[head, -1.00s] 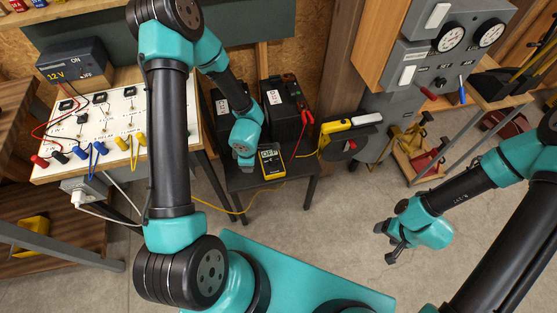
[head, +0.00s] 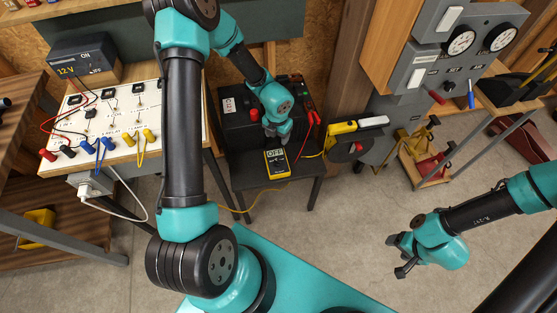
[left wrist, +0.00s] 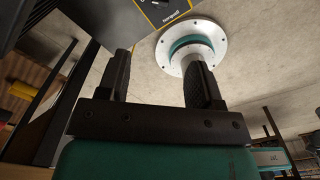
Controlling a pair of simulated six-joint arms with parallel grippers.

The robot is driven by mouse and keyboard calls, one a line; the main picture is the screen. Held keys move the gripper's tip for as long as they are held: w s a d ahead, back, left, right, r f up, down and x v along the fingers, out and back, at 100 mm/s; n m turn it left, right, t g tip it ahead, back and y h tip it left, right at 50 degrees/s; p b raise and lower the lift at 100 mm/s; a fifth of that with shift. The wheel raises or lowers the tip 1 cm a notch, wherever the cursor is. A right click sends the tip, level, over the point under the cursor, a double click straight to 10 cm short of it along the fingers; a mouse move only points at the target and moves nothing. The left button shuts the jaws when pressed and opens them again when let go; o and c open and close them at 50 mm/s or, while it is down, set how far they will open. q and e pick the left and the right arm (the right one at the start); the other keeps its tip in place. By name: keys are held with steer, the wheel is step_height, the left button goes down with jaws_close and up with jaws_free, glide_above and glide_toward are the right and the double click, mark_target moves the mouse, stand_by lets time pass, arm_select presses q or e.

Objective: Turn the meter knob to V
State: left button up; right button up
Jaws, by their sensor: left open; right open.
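The meter (head: 277,168) is yellow and black and lies on the small dark table. Its display reads OFF. Its knob is too small in the head view to read. My left gripper (head: 277,137) is just beyond the meter's display end, with its fingers pointing down. In the left wrist view its two fingers stand apart with nothing between them (left wrist: 160,65). A corner of the meter (left wrist: 172,10) with a yellow edge shows at the top of that view; its knob is not clearly visible there. My right gripper (head: 401,256) is open and empty over the floor, well right of the meter.
A dark battery (head: 236,116) stands behind the meter, with red clamps (head: 312,128) beside it. A yellow tool (head: 342,128) is to the right. A white board with jacks and leads (head: 150,100) stands on the left bench.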

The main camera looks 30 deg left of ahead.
mark_target(278, 161)
arm_select(q)
step_height(278, 161, down, 17)
steer(key=shift+f, duration=0.2)
stand_by(0.7)
steer(key=c, duration=0.9)
